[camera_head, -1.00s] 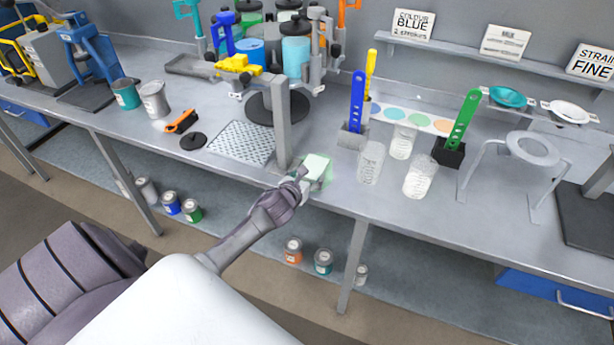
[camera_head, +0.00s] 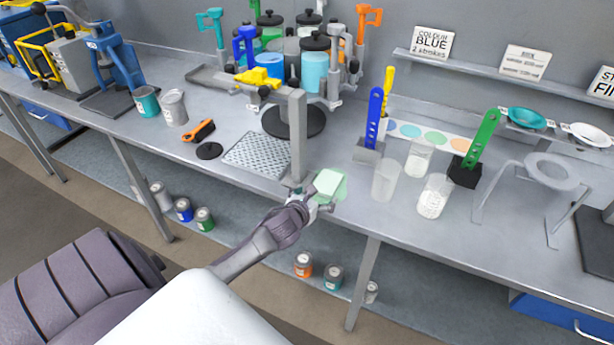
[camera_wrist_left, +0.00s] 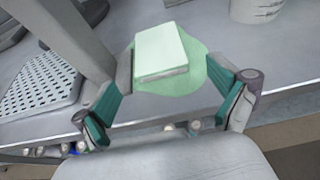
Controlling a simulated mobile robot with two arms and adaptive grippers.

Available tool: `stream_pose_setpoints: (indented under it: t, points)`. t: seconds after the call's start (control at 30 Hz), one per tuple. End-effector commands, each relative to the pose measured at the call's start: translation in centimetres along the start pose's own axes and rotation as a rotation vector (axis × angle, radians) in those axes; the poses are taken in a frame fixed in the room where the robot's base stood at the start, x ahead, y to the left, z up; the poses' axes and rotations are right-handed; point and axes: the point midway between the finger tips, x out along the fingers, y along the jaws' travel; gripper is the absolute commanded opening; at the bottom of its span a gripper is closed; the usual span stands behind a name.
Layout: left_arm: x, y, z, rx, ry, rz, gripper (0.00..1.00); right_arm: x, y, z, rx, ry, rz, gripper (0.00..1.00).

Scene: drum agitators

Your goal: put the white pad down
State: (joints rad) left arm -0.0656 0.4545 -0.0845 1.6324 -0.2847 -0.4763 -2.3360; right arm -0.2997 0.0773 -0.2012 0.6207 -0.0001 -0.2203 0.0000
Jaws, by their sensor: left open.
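The white pad (camera_head: 330,183), a flat block tinted pale green, is at the front edge of the bench, right of the grey upright post. In the left wrist view the pad (camera_wrist_left: 161,53) lies over a pale green round patch (camera_wrist_left: 207,72). My left gripper (camera_head: 318,197) is at the pad's near side. In the left wrist view its fingers (camera_wrist_left: 178,75) are spread, one at each side of the pad and patch, with a gap on the right. The pad's underside is hidden. My right gripper is not in view.
The grey post (camera_head: 298,135) and a perforated plate (camera_head: 257,155) stand left of the pad. Clear beakers (camera_head: 386,180) and a blue paddle in a block (camera_head: 368,150) stand to the right. Small cans (camera_head: 303,265) sit below the bench. Bare bench top lies right of the pad.

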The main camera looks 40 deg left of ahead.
Motion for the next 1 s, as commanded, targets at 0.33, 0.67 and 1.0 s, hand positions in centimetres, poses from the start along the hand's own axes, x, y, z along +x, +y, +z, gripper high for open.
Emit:
stream_pose_setpoints:
  t: [0.33,0.67,1.0]
  points:
    - [-6.9,0.1,-0.2,0.002,0.001,0.000,0.97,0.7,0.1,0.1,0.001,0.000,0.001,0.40]
    - [-8.5,0.0,0.0,-0.001,0.000,0.001,0.97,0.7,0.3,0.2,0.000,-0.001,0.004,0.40]
    - [-6.5,1.6,-13.6,-0.517,0.225,0.097,0.97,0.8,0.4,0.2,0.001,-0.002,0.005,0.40]
